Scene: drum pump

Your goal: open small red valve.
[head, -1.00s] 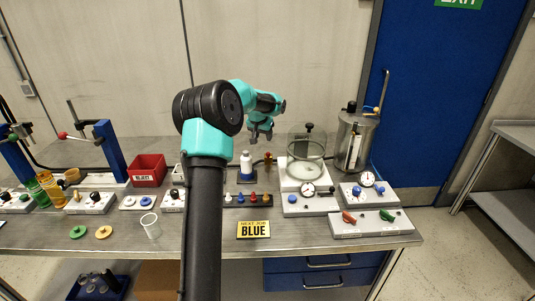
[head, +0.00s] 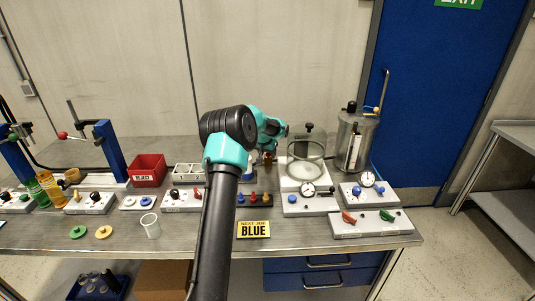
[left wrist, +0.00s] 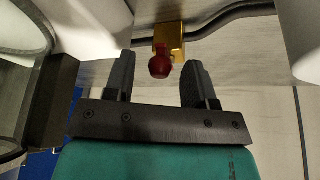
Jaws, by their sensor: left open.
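The small red valve shows in the left wrist view as a round dark red knob (left wrist: 160,64) on a brass-coloured block (left wrist: 171,38). A dark hose runs beside the block. My left gripper (left wrist: 158,74) is open, with one finger on each side of the knob in the picture. I cannot tell whether either finger touches it. In the head view my left gripper (head: 267,151) is low over the back of the bench, just left of the glass jar, and largely hides the valve. My right gripper is not in view.
The glass jar (head: 306,160) on its white base stands close right of the gripper, with a steel tank (head: 355,140) beyond. A panel with red (head: 349,217) and green (head: 387,215) handles lies front right. A row of coloured knobs (head: 267,198) lies in front.

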